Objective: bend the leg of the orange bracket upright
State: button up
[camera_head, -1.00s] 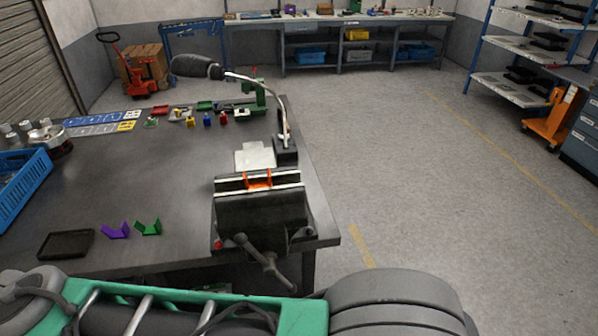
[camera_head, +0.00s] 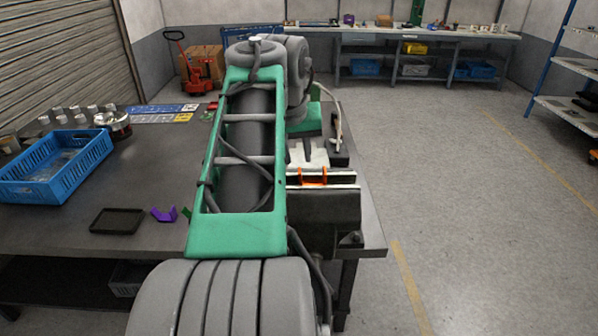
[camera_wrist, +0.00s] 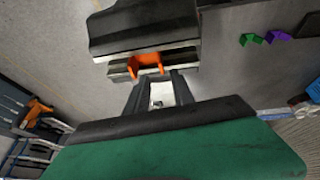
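The orange bracket (camera_head: 313,178) is clamped between the jaws of the dark bench vise (camera_head: 325,208) at the table's right edge. In the wrist view the bracket (camera_wrist: 147,64) shows a flat middle with a leg at each end; the exact lean of each leg is hard to tell. My gripper (camera_wrist: 156,82) points toward the vise (camera_wrist: 140,28), its two dark fingers apart with nothing between them. The fingertips are close to the bracket in the picture, but I cannot tell whether they touch it.
A purple bracket (camera_head: 164,214) and a black tray (camera_head: 117,221) lie on the table (camera_head: 60,230) left of my arm. A green bracket (camera_wrist: 278,36) shows beside the purple one in the wrist view. A blue crate (camera_head: 58,180) stands further left. Floor right of the table is clear.

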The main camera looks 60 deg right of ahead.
aim_at(299, 171)
jog(key=x, duration=0.6)
jog(key=shift+w+d+f, duration=0.1)
jog(key=shift+f, duration=0.15)
jog(key=shift+c, duration=0.2)
grip_shut()
